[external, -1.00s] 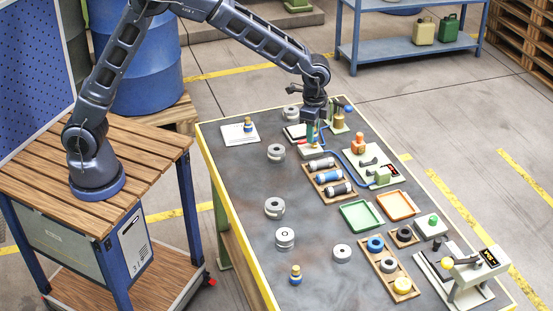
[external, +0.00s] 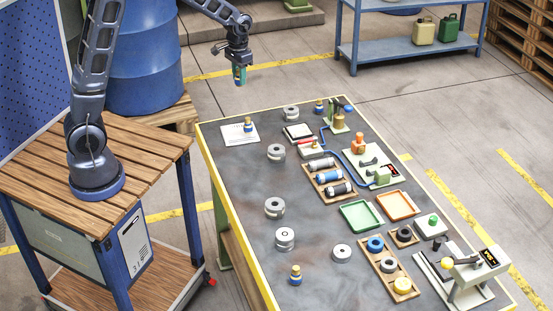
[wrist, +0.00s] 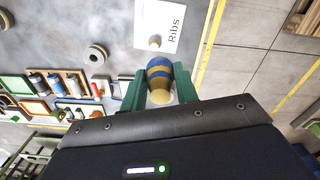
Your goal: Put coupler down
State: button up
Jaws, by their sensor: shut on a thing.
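My gripper (external: 240,78) is raised in the external view, appearing above and behind the table's back-left end. In the wrist view its green fingers (wrist: 158,92) are shut on a brass coupler with blue bands (wrist: 159,76). The held coupler is clear of the table. A similar coupler (external: 248,125) stands upright on a white printed sheet (external: 230,136) at the table's back-left corner. The wrist view shows that sheet (wrist: 170,22), with part of the word "Ribs", and its coupler (wrist: 155,43). Similar couplers stand at the back edge (external: 318,106) and near the front (external: 296,275).
The dark table (external: 235,205) holds several grey rings, a green tray (external: 361,215), an orange tray (external: 397,205) and a wooden rack of cylinders (external: 329,178). The table's left middle has bare room.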

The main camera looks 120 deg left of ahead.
jog(key=s, duration=0.3)
send_over(235, 129)
jog(key=shift+n, duration=0.4)
notch_tip(235, 129, down, 16)
jog(key=shift+r, duration=0.25)
jog(key=shift+f, duration=2.3)
jog(key=o, duration=0.6)
jog(key=shift+f, duration=0.1)
jog(key=shift+o, duration=0.9)
notch_tip(235, 129, up, 12)
